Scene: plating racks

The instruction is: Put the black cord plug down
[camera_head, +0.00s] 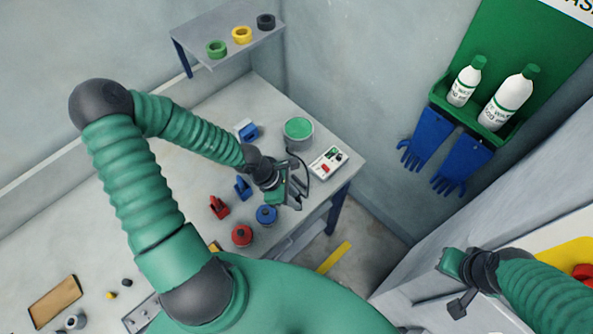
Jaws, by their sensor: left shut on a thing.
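My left gripper (290,196) is shut over the right end of the grey table (180,170), near its front edge. The black cord plug is hard to make out between its fingers. A thin black cord (303,161) curves beside the gripper, close to a white device (328,162) with a red part. My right gripper (459,290) is at the lower right, away from the table; its fingers are too unclear to tell open from shut.
A green-topped can (298,130) stands behind the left gripper. Blue (266,215) and red (242,235) pots and a red clamp-like part (219,207) are to its left. A shelf (225,40) holds coloured rings. Blue gloves (427,138) hang on the wall.

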